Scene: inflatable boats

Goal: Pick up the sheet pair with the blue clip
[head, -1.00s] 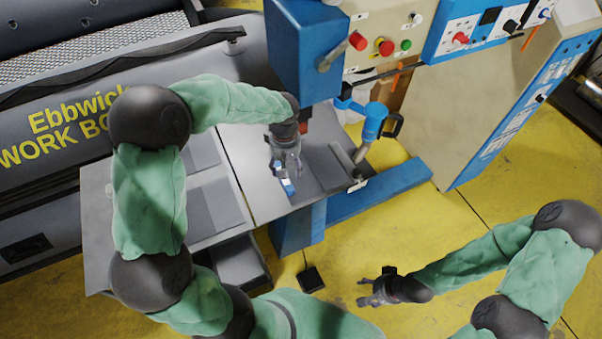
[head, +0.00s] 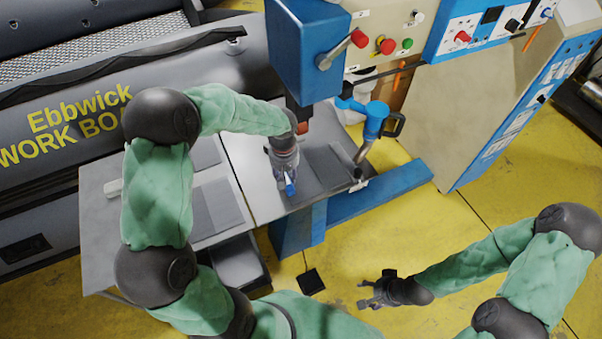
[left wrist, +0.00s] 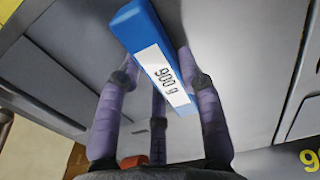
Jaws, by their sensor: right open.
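The blue clip (left wrist: 155,55) carries a white label reading "900 g" and fills the upper middle of the left wrist view. It also shows as a small blue patch (head: 291,188) in the head view. My left gripper (head: 287,178) points down over the grey table by the press. In the left wrist view its fingers (left wrist: 158,62) lie on both sides of the clip; whether they press on it is unclear. A dark grey sheet (head: 326,166) lies just right of this gripper. Whether it belongs to the clip I cannot tell. My right gripper (head: 372,290) is open and empty, above the yellow floor.
The blue press head (head: 308,50) overhangs the table just behind my left gripper. More grey sheets (head: 217,205) lie on the left table (head: 98,235). A control cabinet (head: 480,110) stands at right.

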